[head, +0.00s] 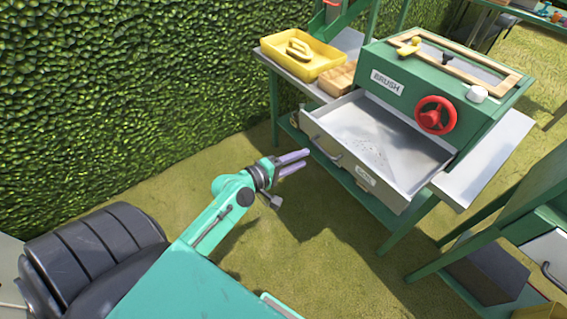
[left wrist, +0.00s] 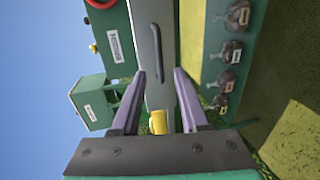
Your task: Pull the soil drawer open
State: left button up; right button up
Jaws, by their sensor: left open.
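A grey metal drawer (head: 385,140) stands pulled out from under the green machine marked BRUSH (head: 440,75); its tray looks empty apart from some specks. My left gripper (head: 306,158) is open and empty, just left of the drawer front and apart from the handle. In the left wrist view the handle (left wrist: 156,48) lies beyond the open fingertips (left wrist: 159,71). My right gripper is not in view.
A yellow tray (head: 325,62) and a tan block (head: 338,79) sit on the table beside the machine. The machine has a red wheel (head: 436,115). Another green stand with a closed white drawer (head: 550,255) is at the right. A hedge (head: 120,90) runs along the left.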

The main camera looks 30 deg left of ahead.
pick_arm(q)
jog(key=b+v, duration=0.1)
jog(key=v, duration=0.5)
jog(key=shift+s, duration=0.4)
jog(key=shift+a+r, duration=0.1)
jog(key=s+a+f+m+g+y+p, duration=0.1)
jog(key=s+a+f+g+y, duration=0.15)
jog(key=f, duration=0.65)
jog(key=s+a+f+m+g+y, duration=0.1)
jog(key=s+a+f+m+g, duration=0.15)
jog(key=f, duration=0.75)
jog(key=s+a+f+m+g+y+p, duration=0.1)
jog(key=s+a+f+y, duration=0.2)
jog(key=f, duration=0.6)
jog(key=s+d+f+m+g+p, duration=0.1)
jog(key=s+d+f+m+g, duration=0.2)
jog(key=s+f+m, duration=0.3)
jog(key=s+d+f+m+g+p, duration=0.1)
jog(key=s+d+f+m+g, duration=0.2)
jog(key=s+f, duration=0.6)
jog(key=s+m+g, duration=0.1)
jog(key=s+m, duration=0.1)
jog(key=s, duration=0.5)
jog(key=shift+d+m+h, duration=0.2)
jog(key=shift+m+h, duration=0.15)
